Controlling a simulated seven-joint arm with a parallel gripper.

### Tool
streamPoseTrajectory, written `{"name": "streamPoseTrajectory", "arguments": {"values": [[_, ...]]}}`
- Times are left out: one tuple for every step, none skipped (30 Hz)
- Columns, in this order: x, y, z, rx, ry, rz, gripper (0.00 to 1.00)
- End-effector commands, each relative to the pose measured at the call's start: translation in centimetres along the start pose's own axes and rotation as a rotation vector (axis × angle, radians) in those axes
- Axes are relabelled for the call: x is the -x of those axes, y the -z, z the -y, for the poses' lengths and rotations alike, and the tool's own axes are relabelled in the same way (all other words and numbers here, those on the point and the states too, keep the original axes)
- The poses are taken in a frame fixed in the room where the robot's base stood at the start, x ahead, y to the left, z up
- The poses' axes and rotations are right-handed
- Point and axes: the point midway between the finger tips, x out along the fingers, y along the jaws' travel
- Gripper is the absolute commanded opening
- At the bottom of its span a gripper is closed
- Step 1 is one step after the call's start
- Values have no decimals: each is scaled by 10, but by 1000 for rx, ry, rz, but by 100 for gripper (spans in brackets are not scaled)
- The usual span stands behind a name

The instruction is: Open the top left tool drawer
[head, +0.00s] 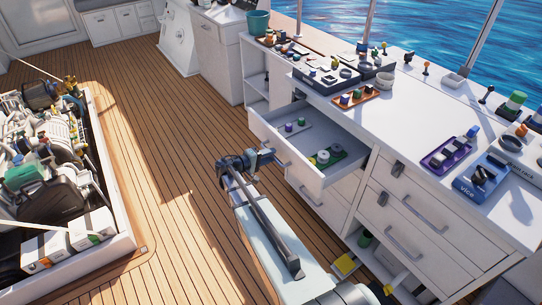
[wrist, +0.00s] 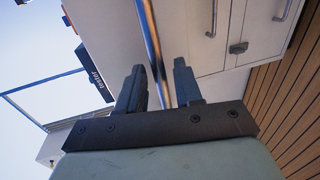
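The top left tool drawer (head: 296,163) of the white counter is pulled well out in the head view. Inside it lie a small tray with purple and green pieces (head: 293,127) and a green tray with white round parts (head: 325,158). My gripper (head: 267,157) is at the drawer's front, by its handle. In the wrist view the metal handle bar (wrist: 151,35) runs between the two dark fingers (wrist: 160,82). The fingers stand apart, with a gap visible beside the bar, so my gripper looks open around it. The arm and gripper hide part of the drawer front.
Closed drawers (head: 405,215) stand to the right. The counter top (head: 425,100) bears several tools and trays, including a purple tray (head: 449,155) and a blue tray (head: 484,178). An open engine hatch (head: 122,217) lies at the left. The wooden deck (head: 185,150) between is clear.

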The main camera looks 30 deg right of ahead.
Motion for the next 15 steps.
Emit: {"name": "streamPoseTrajectory", "arguments": {"values": [[8, -1, 0, 0, 0, -1, 35], [13, -1, 0, 0, 0, -1, 35], [20, -1, 0, 0, 0, -2, 35], [25, 0, 0, 0, 0, -3, 35], [31, 0, 0, 0, 0, -2, 35], [39, 0, 0, 0, -1, -2, 35], [44, 0, 0, 0, -1, -3, 35], [50, 0, 0, 0, -1, -3, 35], [57, 0, 0, 0, -1, -2, 35], [63, 0, 0, 0, 0, -2, 35], [68, 0, 0, 0, 0, -2, 35], [75, 0, 0, 0, 0, -2, 35], [80, 0, 0, 0, 0, -2, 35], [85, 0, 0, 0, 0, -2, 35], [91, 0, -1, 0, -1, -2, 35]]}}
